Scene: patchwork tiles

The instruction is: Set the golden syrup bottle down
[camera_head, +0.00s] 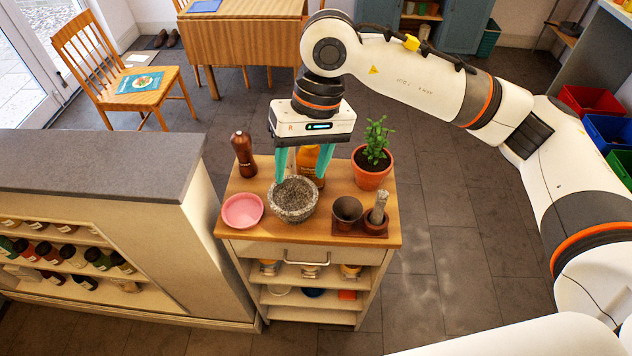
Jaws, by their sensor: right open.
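The golden syrup bottle (308,160), amber-orange, stands on the wooden top of the small cabinet (233,188), behind the grey stone mortar. My right gripper (301,179) is above the cabinet top, pointing down, with its two teal fingers spread. The bottle shows between the fingers, nearer the right one. The gripper body hides the bottle's top, and the mortar may hide part of its base. I cannot tell whether a finger touches the bottle. My left gripper is out of view.
The stone mortar (292,205) is close in front of the fingers. A pink bowl (242,211), a brown pepper mill (243,154), a potted plant (371,175), a dark cup (347,211) and a small pot with a grey pestle (378,207) crowd the top.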

